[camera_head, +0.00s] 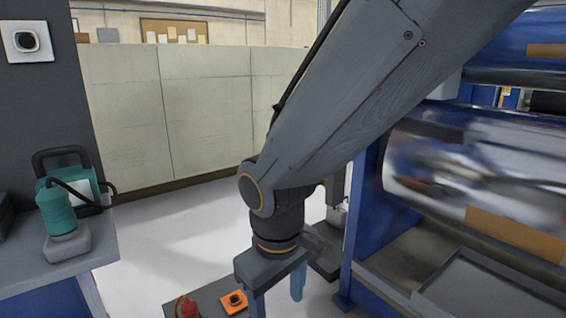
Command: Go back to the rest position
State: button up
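My gripper (277,300) hangs down at the bottom centre of the head view. Its two blue-grey fingers are spread apart, and I see nothing held between them. The lower end of the near finger is cut off by the frame edge. My arm reaches down to it from the upper right and hides part of the scene behind. The gripper is left of the blue roller machine (366,225), with the grey worktop (100,250) farther to the left.
Shiny film rollers (470,160) fill the right side, above a grey tray (490,290). A teal tool (56,210) and a teal case with a black handle (75,170) stand on the left worktop. Pale floor (185,235) lies open between, before a beige partition (125,120).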

jog(key=s+f+m+g, duration=0.1)
jog(key=s+f+m, duration=0.1)
jog(key=s+f, duration=0.35)
jog(key=s+d+r+m+p, duration=0.1)
jog(key=d+r+m+p, duration=0.2)
jog(key=d+r+p, duration=0.7)
jog(key=d+r+m+p, duration=0.3)
jog(key=d+r+p, duration=0.7)
jog(key=r+p, duration=0.7)
jog(key=shift+s+r+m, duration=0.3)
jog(key=shift+s+r, duration=0.1)
jog(key=shift+r, duration=0.05)
